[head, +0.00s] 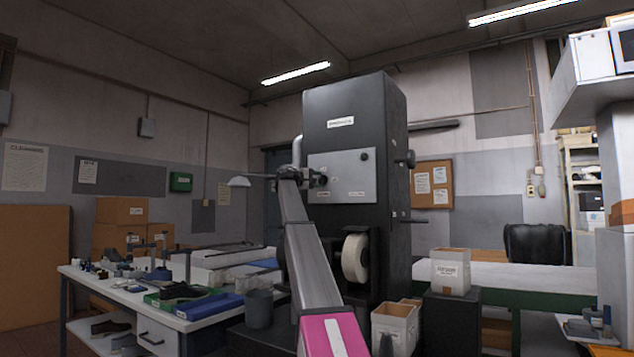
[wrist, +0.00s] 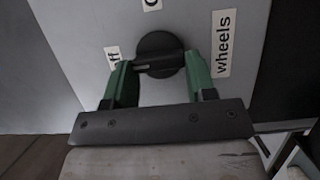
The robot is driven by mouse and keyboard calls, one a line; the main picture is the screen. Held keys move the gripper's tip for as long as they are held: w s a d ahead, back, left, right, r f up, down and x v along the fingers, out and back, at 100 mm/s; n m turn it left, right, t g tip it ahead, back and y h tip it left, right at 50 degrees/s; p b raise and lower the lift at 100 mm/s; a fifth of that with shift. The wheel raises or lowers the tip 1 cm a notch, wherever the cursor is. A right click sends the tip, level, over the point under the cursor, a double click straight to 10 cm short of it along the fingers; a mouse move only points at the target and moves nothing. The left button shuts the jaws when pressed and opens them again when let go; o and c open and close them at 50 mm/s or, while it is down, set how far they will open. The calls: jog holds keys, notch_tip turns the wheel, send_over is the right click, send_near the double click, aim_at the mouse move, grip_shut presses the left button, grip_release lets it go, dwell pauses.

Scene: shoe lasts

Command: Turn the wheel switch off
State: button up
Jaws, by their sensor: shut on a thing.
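The wheel switch (wrist: 158,44) is a round black knob with a raised bar, on a light grey panel (wrist: 80,30) beside a label reading "wheels" (wrist: 222,43). A label ending in "ff" (wrist: 113,55) is left of it in the wrist view, and another, cut off, is above. The bar lies roughly across the picture, its left end toward the "ff" label. My gripper (wrist: 158,66) has its green fingers shut on the bar's two ends. In the head view, my gripper (head: 322,179) is at the panel (head: 348,163); my arm hides the switch there.
The panel is on a tall black machine (head: 350,105) with a pale wheel (head: 355,258) lower down. Knobs (head: 405,159) stick out of its right side. A workbench with shoes (head: 180,291) stands left; pale boxes (head: 450,270) stand right.

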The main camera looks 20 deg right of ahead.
jog(key=o, duration=0.9)
jog(key=shift+o, duration=0.2)
jog(key=v, duration=1.1)
